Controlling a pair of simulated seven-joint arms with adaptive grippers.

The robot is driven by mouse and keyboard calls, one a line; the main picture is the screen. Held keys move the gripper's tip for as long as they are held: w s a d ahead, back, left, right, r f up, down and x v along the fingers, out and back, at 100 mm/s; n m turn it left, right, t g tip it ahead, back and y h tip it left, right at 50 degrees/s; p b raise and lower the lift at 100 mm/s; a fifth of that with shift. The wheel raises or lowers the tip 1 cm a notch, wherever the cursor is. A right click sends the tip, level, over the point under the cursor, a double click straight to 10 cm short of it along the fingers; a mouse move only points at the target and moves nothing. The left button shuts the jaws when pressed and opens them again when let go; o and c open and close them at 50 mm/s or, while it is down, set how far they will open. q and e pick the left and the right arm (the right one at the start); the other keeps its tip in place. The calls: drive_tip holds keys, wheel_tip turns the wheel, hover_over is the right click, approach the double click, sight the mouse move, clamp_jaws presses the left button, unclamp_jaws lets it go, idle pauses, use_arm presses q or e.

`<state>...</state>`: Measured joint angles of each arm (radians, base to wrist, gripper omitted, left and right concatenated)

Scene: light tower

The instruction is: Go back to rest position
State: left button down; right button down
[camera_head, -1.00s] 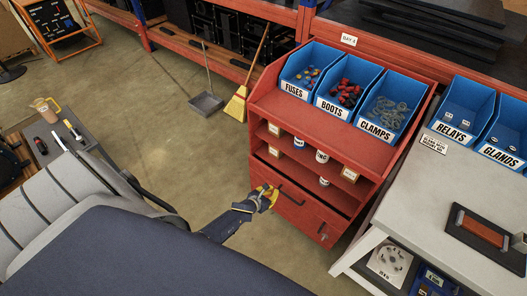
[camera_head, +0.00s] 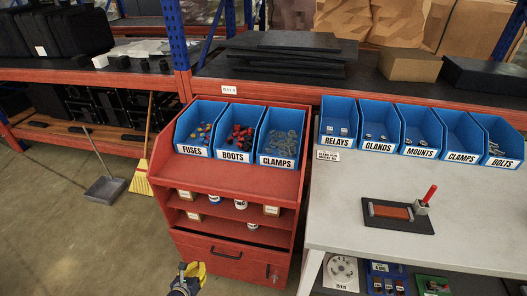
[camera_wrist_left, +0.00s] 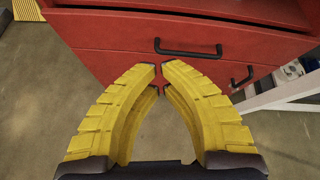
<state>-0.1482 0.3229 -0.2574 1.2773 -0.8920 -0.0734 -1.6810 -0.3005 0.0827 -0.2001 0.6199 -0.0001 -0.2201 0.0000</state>
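My left gripper (camera_head: 193,270) is at the bottom edge of the head view, in front of the red cabinet (camera_head: 187,225) and below left of the drawer handle. In the left wrist view its yellow fingers (camera_wrist_left: 160,68) arch inward and their tips nearly meet, with nothing between them. The drawer (camera_head: 212,262) with its black handle (camera_head: 226,253) looks closed. The handle also shows in the left wrist view (camera_wrist_left: 188,52), beyond the fingertips and apart from them. My right gripper is in neither view.
Blue bins (camera_head: 240,153) stand on the cabinet. A grey workbench (camera_head: 335,220) with more bins and a black-based fixture (camera_head: 398,227) is at the right. A dustpan (camera_head: 106,188) and broom (camera_head: 143,178) stand at the left.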

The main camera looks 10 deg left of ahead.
use_arm(q)
drive_tip(key=s+a+f+n+g+y, duration=0.25)
drive_tip(key=s+f+n+g, duration=0.25)
drive_tip(key=s+f+n, duration=1.3)
drive_tip(key=s+d+f+n+g, duration=0.2)
drive_tip(key=s+n, duration=0.2)
drive_tip(key=s, duration=0.4)
drive_tip(key=s+d+f+n+g+h, duration=0.1)
drive_tip(key=s+d+f+n, duration=0.2)
drive_tip(key=s, duration=0.6)
drive_tip(key=s+d+f+n+g, duration=0.2)
drive_tip(key=s+n, duration=0.4)
drive_tip(key=s, duration=0.3)
drive_tip(key=shift+s+d+f+g, duration=0.25)
drive_tip(key=shift+d+f+g, duration=0.05)
drive_tip(key=shift+d+f, duration=0.45)
drive_tip(key=shift+h, duration=0.25)
